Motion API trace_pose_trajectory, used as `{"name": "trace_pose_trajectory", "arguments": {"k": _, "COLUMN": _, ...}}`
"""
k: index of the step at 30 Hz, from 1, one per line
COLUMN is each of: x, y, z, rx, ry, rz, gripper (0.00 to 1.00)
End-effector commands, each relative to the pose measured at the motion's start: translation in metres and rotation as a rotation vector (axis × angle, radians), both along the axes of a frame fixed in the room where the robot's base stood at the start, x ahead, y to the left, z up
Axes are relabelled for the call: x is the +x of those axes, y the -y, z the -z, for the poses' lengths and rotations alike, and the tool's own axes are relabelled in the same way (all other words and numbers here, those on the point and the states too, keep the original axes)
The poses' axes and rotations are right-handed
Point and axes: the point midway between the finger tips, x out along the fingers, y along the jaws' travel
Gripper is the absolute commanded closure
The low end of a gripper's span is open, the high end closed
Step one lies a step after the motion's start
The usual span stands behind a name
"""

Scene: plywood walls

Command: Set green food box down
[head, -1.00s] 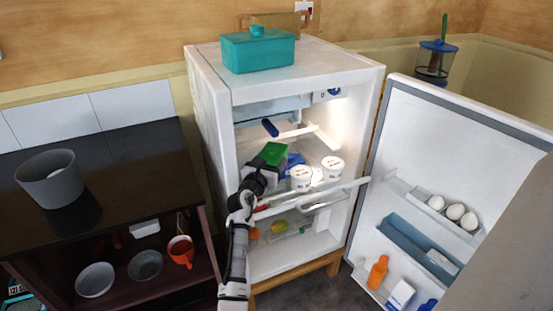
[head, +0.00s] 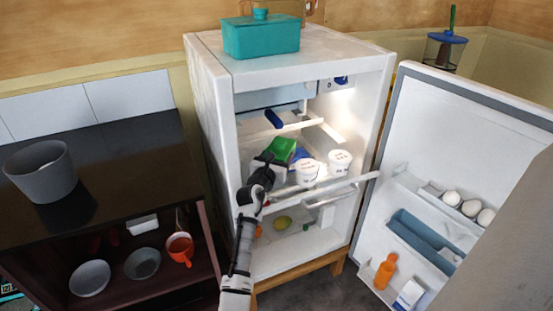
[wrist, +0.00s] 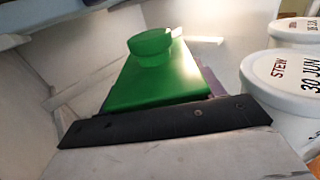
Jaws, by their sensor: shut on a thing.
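The green food box (head: 282,148) is inside the open fridge, at the left of the middle shelf area. In the wrist view the green food box (wrist: 155,80) shows a round green knob on its lid. My gripper (head: 265,164) reaches into the fridge from the front and is shut on the box. In the wrist view a dark gripper edge (wrist: 165,122) crosses in front of the box's near side. Whether the box's underside touches the shelf is hidden.
White labelled tubs (head: 308,171) stand just right of the box; the nearer tub (wrist: 290,85) reads "STEW 30 JUN". A blue item is behind them. The fridge door (head: 440,130) is open to the right. A teal box (head: 262,38) sits on top.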

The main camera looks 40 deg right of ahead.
Motion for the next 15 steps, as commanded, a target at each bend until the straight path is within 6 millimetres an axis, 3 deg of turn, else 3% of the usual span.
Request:
{"name": "trace_pose_trajectory", "arguments": {"k": 5, "x": -0.0001, "y": 0.0002, "z": 0.0013, "rx": -0.002, "ry": 0.0, "rz": 0.0, "gripper": 1.0}}
{"name": "trace_pose_trajectory", "arguments": {"k": 6, "x": -0.0003, "y": 0.0001, "z": 0.0033, "rx": 0.0, "ry": -0.002, "rz": 0.001, "gripper": 0.32}}
{"name": "trace_pose_trajectory", "arguments": {"k": 8, "x": -0.0002, "y": 0.0001, "z": 0.0025, "rx": -0.001, "ry": -0.002, "rz": 0.001, "gripper": 0.24}}
{"name": "trace_pose_trajectory", "arguments": {"k": 15, "x": -0.0002, "y": 0.0001, "z": 0.0022, "rx": -0.001, "ry": -0.001, "rz": 0.001, "gripper": 0.24}}
